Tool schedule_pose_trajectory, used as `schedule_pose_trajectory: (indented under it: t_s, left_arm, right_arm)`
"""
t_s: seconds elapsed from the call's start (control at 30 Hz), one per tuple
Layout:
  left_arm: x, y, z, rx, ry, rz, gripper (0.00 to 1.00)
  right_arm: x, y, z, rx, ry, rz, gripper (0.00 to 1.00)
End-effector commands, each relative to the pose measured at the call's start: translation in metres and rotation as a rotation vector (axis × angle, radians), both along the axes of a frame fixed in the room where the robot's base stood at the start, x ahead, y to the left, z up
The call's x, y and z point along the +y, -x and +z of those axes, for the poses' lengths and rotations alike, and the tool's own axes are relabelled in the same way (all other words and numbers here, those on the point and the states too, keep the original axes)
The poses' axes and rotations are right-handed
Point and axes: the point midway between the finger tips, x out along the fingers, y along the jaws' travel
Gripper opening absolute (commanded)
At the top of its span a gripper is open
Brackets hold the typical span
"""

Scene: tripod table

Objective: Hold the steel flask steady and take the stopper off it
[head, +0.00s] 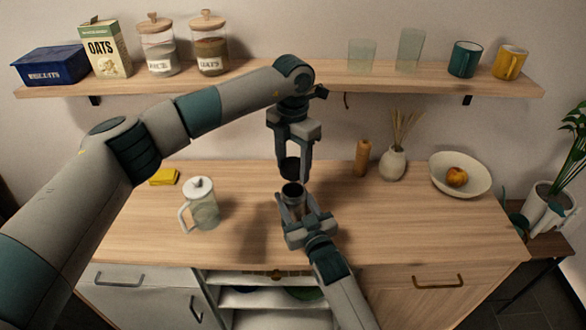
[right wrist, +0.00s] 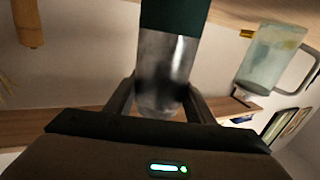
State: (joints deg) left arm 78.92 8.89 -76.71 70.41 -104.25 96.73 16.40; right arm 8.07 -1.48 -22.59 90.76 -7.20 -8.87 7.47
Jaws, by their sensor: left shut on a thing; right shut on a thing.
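The steel flask (head: 295,202) stands upright near the middle of the wooden table (head: 240,185). My right gripper (head: 299,212) is shut around its steel body from the front. In the right wrist view, which is upside down, the flask's steel body (right wrist: 165,75) sits between the fingers, with a dark green band (right wrist: 175,15) at the picture's top. My left gripper (head: 290,174) points down from above, shut on the dark stopper (head: 290,165). The stopper is just above the flask's dark round mouth, with a small gap between them. The flask's base is hidden behind my right gripper.
A glass jug (head: 201,208) with a white lid stands left of the flask. A loaded shelf (head: 330,80) runs behind my left arm.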

Motion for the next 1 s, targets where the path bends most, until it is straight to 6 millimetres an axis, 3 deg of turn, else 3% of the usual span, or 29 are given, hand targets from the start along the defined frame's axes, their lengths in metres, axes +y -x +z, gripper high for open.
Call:
schedule_pose_trajectory:
  t_s: [0.1,0.13,0.2,0.67,1.0]
  left_arm:
    - [0.000,0.000,0.000,0.000,0.000,0.000,0.25]
    - [0.000,0.000,0.000,0.000,0.000,0.000,0.25]
    - [0.000,0.000,0.000,0.000,0.000,0.000,0.25]
    - [0.000,0.000,-0.002,0.000,0.000,-0.001,0.25]
    - [0.000,0.000,-0.013,0.000,0.000,-0.001,0.25]
  right_arm:
    - [-0.001,0.000,-0.001,0.002,0.002,-0.001,0.00]
    - [-0.001,0.000,-0.001,0.002,0.002,-0.001,0.54]
    - [0.000,0.000,-0.001,0.001,0.002,0.000,0.70]
    - [-0.002,0.004,-0.001,0.000,0.000,0.000,0.71]
    - [-0.016,0.040,-0.003,0.001,0.000,0.000,0.71]
